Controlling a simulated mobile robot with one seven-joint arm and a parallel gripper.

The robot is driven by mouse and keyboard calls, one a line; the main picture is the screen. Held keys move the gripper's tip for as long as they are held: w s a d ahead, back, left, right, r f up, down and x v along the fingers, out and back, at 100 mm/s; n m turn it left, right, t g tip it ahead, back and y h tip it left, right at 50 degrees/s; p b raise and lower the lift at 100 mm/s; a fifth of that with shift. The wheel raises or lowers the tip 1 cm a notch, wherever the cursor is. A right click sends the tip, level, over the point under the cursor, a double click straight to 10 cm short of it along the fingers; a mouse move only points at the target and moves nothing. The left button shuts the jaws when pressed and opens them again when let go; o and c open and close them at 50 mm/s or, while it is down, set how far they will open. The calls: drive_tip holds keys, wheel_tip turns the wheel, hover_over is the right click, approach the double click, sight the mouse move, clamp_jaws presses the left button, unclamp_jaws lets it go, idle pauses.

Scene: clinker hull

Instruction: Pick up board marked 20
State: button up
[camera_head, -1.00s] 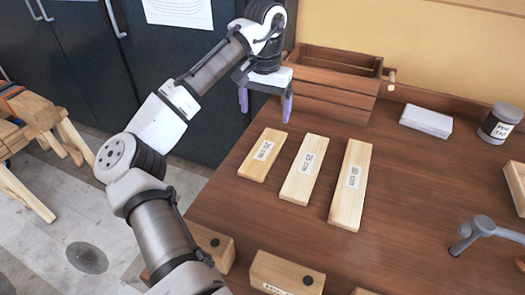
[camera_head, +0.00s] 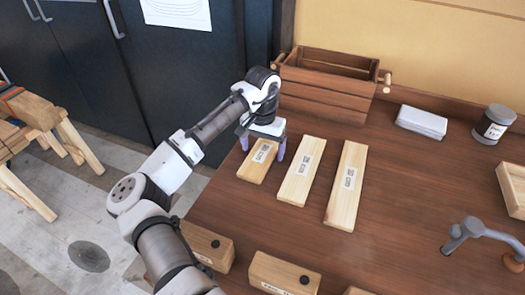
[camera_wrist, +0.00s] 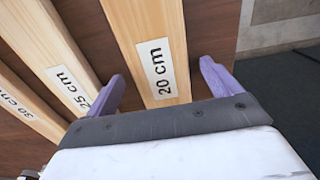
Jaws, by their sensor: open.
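The board marked 20 cm (camera_wrist: 150,35) lies flat on the bench. In the head view it is the shortest and leftmost board (camera_head: 256,165), partly hidden by my gripper. My gripper (camera_head: 262,150) is open, with its purple fingertips on either side of that board near its far end. In the wrist view the fingertips (camera_wrist: 163,85) straddle the board with gaps on both sides, and the label faces up between them. I cannot tell exactly how high the fingertips are above the bench.
The 25 cm board (camera_head: 301,172) and the 30 cm board (camera_head: 346,190) lie to the right. A wooden crate (camera_head: 325,95) stands behind. A white block (camera_head: 421,122) and a jar (camera_head: 493,124) are at the back right. Wooden blocks (camera_head: 283,275) line the front edge.

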drive_tip(key=shift+f, duration=0.3)
drive_tip(key=c, duration=1.1)
drive_tip(key=shift+r, duration=0.2)
